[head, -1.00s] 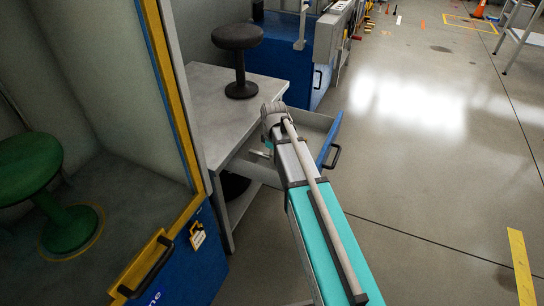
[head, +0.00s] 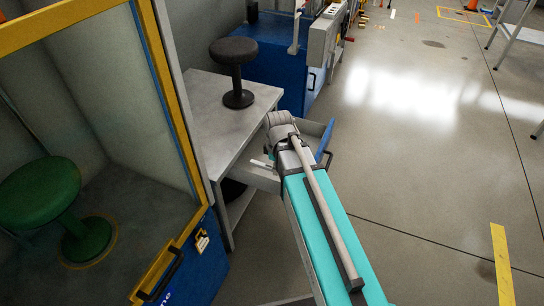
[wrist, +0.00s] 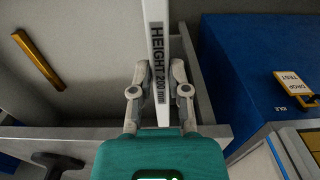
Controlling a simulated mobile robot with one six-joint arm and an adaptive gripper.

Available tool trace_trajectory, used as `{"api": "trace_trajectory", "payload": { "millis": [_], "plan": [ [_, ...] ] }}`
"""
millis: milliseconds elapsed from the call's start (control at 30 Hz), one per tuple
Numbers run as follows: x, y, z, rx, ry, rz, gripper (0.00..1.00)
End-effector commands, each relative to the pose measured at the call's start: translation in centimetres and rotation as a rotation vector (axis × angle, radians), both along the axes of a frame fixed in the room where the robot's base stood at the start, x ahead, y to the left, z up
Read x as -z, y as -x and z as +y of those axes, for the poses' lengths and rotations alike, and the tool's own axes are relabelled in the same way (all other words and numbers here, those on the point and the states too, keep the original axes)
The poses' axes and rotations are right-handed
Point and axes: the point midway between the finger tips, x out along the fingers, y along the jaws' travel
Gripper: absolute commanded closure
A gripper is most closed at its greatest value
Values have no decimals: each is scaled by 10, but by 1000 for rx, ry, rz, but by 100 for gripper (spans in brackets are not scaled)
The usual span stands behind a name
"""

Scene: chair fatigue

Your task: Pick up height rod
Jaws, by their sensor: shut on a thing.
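The height rod (wrist: 157,20) is a flat white bar with dark lettering reading "HEIGHT 200 mm". In the wrist view it runs from the top edge down between the two fingers of my gripper (wrist: 160,75). The fingers are closed on its two sides, and its lower end meets the gripper's teal body in the picture. In the head view my arm hides most of the gripper. A short white end, which looks like the rod, sticks out left of my wrist (head: 261,164), by the open drawer (head: 262,180).
A yellow bar (wrist: 38,62) lies at the left in the wrist view. A blue cabinet (wrist: 255,60) with a "DROP TEST" tag (wrist: 297,87) is on the right. A grey table (head: 205,105) carries a dark stool (head: 236,75). Open floor (head: 420,150) lies to the right.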

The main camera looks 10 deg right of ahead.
Motion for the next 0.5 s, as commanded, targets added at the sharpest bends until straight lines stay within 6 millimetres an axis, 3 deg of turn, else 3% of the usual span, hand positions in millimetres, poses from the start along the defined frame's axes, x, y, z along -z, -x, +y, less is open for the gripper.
{"api": "trace_trajectory", "payload": {
  "millis": [33, 200, 500],
  "plan": [
    [-7, 12, 0, 0, 0, 0, 100],
    [-10, 21, 0, 0, 0, 0, 100],
    [-12, 28, 0, 0, 0, 0, 100]
  ]
}}
